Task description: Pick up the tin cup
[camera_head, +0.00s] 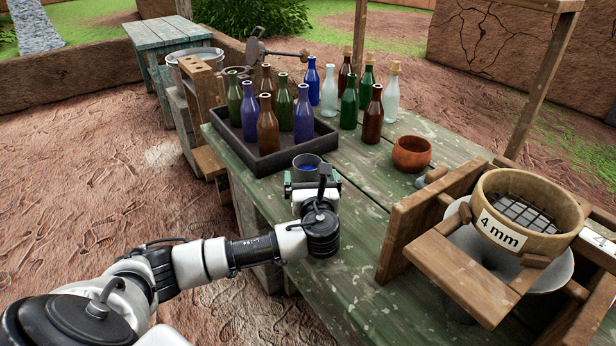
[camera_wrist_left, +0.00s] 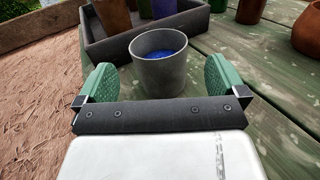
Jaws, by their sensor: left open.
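The tin cup (camera_wrist_left: 161,70) is grey and stands upright on the green wooden table, with something blue inside. In the left wrist view it is ahead of my left gripper (camera_wrist_left: 161,84), centred between the two green fingers. The fingers are open, and I see no contact with the cup. In the head view the cup (camera_head: 306,166) stands just in front of the dark tray, and my left gripper (camera_head: 312,184) is at its near side. My wrist hides the cup's lower part there. My right gripper is not in view.
A dark tray (camera_head: 262,163) with several coloured bottles sits right behind the cup. More bottles and an orange-brown bowl (camera_head: 411,153) stand further right. A wooden frame with a sieve (camera_head: 527,212) marked 4 mm is at the right. The table's left edge is near the cup.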

